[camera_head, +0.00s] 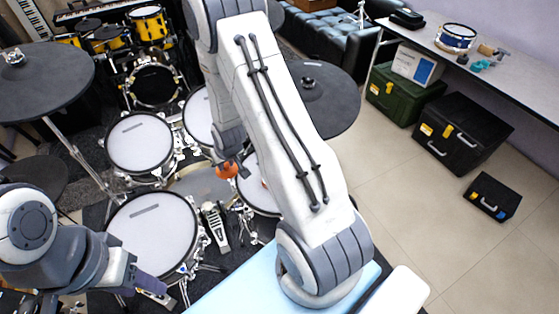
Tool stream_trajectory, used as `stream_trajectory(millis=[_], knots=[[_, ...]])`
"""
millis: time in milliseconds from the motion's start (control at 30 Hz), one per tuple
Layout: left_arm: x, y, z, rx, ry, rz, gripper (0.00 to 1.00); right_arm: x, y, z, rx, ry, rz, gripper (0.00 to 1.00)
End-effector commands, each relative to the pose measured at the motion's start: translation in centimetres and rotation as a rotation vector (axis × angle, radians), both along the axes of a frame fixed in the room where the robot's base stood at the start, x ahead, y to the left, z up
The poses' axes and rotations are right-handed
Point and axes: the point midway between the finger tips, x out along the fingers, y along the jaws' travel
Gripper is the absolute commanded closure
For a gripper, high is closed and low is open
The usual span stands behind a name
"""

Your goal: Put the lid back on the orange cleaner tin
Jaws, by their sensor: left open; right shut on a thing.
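My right gripper (229,160) hangs down in the middle left of the head view, partly covered by my own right arm. It is shut on a small orange thing (227,171), which shows just below its fingers above the drum kit. I cannot tell whether this orange thing is the tin, its lid or both. My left gripper (153,289) is at the lower left, open, beside the near drum and well apart from the orange thing. No separate tin or lid can be made out elsewhere.
A mesh-pad drum kit fills the left, with a large near pad (152,232), another pad (139,142) and a dark cymbal pad (42,80). A light blue surface (235,287) lies at the bottom.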

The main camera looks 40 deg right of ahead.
Motion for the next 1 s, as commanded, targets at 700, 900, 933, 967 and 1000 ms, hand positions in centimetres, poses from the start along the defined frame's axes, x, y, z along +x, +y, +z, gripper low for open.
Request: stream_trajectory(millis=[700,900,933,967,1000], knots=[[0.0,0.0,0.0,0.0,0.0,0.0,0.5,0.1,-17.0,-13.3,0.001,-0.001,-0.31,1.0],[0.0,0.0,-1.0,0.0,0.0,0.0,0.5,0.1,-16.9,-14.7,0.001,0.0,-0.309,1.0],[0.0,0.0,-1.2,0.0,0.0,0.0,0.5,0.1,-16.9,-15.0,0.001,0.0,-0.309,1.0],[0.0,0.0,-1.4,0.0,0.0,0.0,0.5,0.1,-16.9,-15.3,0.001,0.0,-0.309,1.0],[0.0,0.0,-1.7,0.0,0.0,0.0,0.5,0.1,-16.9,-15.7,0.001,0.0,-0.309,1.0]])
